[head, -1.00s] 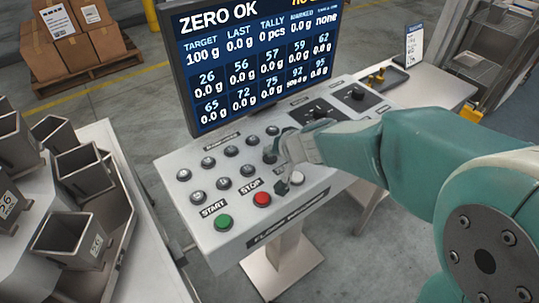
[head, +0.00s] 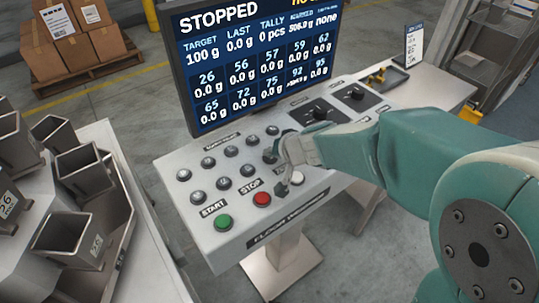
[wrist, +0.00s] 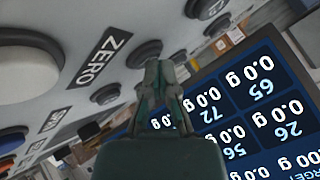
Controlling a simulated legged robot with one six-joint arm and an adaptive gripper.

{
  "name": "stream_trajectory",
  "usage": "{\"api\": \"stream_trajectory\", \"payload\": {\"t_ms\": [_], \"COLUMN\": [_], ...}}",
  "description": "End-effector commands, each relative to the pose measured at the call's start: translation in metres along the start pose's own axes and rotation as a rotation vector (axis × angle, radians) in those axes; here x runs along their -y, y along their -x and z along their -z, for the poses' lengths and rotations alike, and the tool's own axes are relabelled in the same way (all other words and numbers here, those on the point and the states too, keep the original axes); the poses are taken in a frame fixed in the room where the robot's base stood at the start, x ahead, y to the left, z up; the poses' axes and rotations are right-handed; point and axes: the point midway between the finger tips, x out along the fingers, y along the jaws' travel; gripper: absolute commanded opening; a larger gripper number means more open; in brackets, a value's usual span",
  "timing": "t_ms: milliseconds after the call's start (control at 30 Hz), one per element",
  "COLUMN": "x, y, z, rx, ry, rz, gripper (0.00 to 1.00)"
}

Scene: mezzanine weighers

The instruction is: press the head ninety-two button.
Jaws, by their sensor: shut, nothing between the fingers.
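A grey console (head: 185,225) carries two rows of small round metal buttons. The display (head: 262,70) above lists numbers in the same two-row layout, with 92 fourth in the lower row. The matching button (head: 270,156) sits just left of my gripper (head: 284,172), partly covered by it. My gripper is shut and empty, low over the panel. In the wrist view my gripper's closed fingertips (wrist: 161,70) overlap the edge of a round button (wrist: 145,53). I cannot tell whether they touch it, and its label is not readable. The display reads STOPPED.
A green START button (head: 223,222), a red STOP button (head: 262,199) and a pale button (head: 296,177) line the console's front edge. Dark knob plates (head: 318,113) lie to the right. Weigher hoppers (head: 75,235) stand at left; boxes (head: 75,40) on a pallet behind.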

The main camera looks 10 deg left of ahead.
Motion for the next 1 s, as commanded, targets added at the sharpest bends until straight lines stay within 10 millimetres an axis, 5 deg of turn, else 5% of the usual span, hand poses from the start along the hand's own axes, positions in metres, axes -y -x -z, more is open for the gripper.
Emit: {"api": "stream_trajectory", "payload": {"t_ms": [1000], "x": [0.023], "y": [0.031], "z": [0.023], "rx": [-0.003], "ry": [0.002], "rz": [0.001], "gripper": [0.00]}}
